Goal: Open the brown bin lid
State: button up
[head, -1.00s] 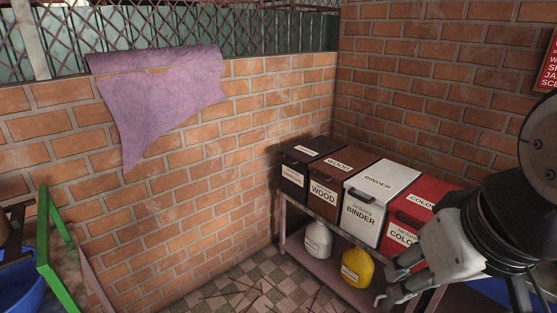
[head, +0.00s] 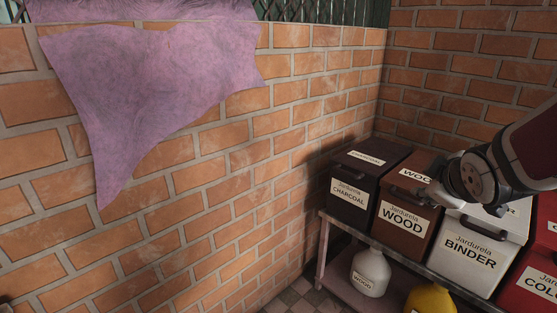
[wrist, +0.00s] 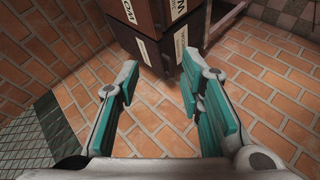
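The brown bin (head: 401,222), labelled WOOD, stands on a shelf unit between the dark charcoal bin and the white binder bin. Its lid (head: 398,174) is shut, with a handle at the front edge. My gripper (wrist: 160,68) is open and empty, its teal-padded fingers spread apart in the wrist view. In the head view my wrist and hand are over the right part of the brown lid and the white bin, hiding part of both, and the fingertips are hard to make out. The brown bin also shows at the top of the wrist view (wrist: 155,16), beyond the fingertips.
The charcoal bin (head: 351,205) is left of the brown one, near the brick wall. The white binder bin (head: 476,252) and red bin (head: 533,277) are to the right. White (head: 370,271) and yellow (head: 431,300) jugs sit on the lower shelf. A purple cloth (head: 150,85) hangs on the wall.

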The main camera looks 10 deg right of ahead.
jog(key=w+d+f+n+t+b, duration=0.1)
jog(key=w+d+f+n+b, duration=0.15)
jog(key=f, duration=0.25)
jog(key=w+d+f+n+t+b, duration=0.1)
jog(key=w+d+f+t+b, duration=0.1)
jog(key=w+d+f+b, duration=0.3)
jog(key=n+t+y+b, duration=0.2)
jog(key=n+t+b, duration=0.1)
jog(key=n+b, duration=0.15)
send_near(407, 201)
jog(key=shift+m, duration=0.3)
jog(key=w+b, duration=0.1)
jog(key=w, duration=0.2)
jog(key=w+d+f+b, duration=0.1)
jog(key=w, duration=0.3)
jog(key=w+b, duration=0.1)
jog(key=w, duration=0.3)
jog(key=shift+d+f, duration=0.2)
jog(key=shift+d, duration=0.05)
grip_shut()
